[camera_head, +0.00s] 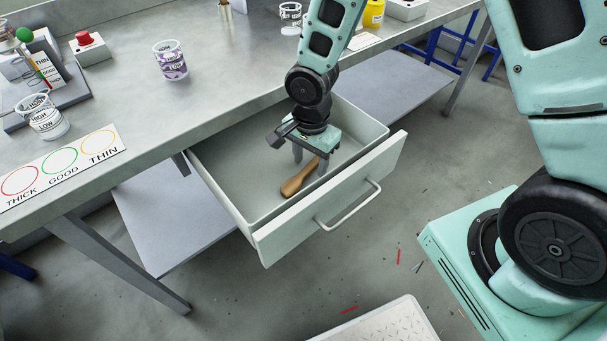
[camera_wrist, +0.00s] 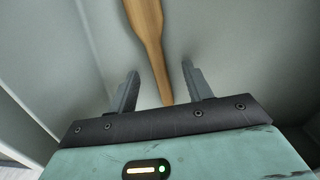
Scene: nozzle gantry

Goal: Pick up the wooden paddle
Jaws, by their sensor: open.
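The wooden paddle (camera_head: 297,180) lies in the open drawer (camera_head: 225,190) under the workbench, its wide end toward the drawer's front. My gripper (camera_head: 311,167) points down into the drawer over the paddle, and its palm hides part of the handle in the head view. In the wrist view the paddle (camera_wrist: 150,45) runs from the top edge down to between the fingers of my gripper (camera_wrist: 159,80). The narrow handle lies between the two fingertips, with a gap visible on each side. The fingers are open and hold nothing.
The drawer's front panel (camera_head: 330,200) with its handle (camera_head: 350,207) and the side walls stand close around my gripper. Cups, a red button box (camera_head: 90,48) and a THICK/GOOD/THIN card (camera_head: 62,165) are on the bench (camera_head: 215,75). The rest of the visible drawer floor looks clear.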

